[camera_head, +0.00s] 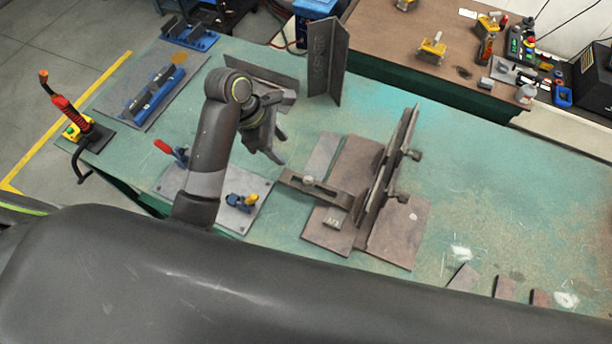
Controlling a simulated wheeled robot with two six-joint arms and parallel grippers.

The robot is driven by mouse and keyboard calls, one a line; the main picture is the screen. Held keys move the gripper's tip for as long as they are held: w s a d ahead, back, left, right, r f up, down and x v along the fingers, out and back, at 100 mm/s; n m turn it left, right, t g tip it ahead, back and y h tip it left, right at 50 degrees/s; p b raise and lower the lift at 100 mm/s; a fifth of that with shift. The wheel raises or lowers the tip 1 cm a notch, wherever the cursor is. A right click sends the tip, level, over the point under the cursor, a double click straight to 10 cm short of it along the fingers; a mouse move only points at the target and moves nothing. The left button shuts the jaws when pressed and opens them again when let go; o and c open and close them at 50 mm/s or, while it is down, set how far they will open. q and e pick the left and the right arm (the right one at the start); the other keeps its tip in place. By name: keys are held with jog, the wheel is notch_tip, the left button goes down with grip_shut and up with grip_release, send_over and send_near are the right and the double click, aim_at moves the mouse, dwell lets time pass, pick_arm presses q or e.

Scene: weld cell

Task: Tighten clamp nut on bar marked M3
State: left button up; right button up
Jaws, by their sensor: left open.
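A flat slotted clamp bar (332,194) lies over steel plates on the green table, its right end against an upright plate. A pale round clamp nut (308,181) sits on the bar. A small tag (332,222) below the bar has lettering too small to read for certain. My left gripper (276,146) is above the table, up and left of the nut, open and empty, its jaws pointing down and apart from the bar. My right gripper is out of view.
An upright steel plate (388,170) with side knobs stands right of the bar. An angle plate (328,62) stands behind. A fixture plate with toggle clamps (240,201) lies left of the bar. The table's right side (490,185) is mostly clear.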

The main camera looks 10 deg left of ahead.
aim_at(306, 178)
pick_arm(q)
jog(key=x, duration=1.7)
jog(key=shift+s+a+p, duration=0.1)
jog(key=shift+a+p, duration=0.05)
jog(key=shift+p, duration=0.15)
jog(key=shift+c, duration=0.4)
jog(key=c, duration=0.9)
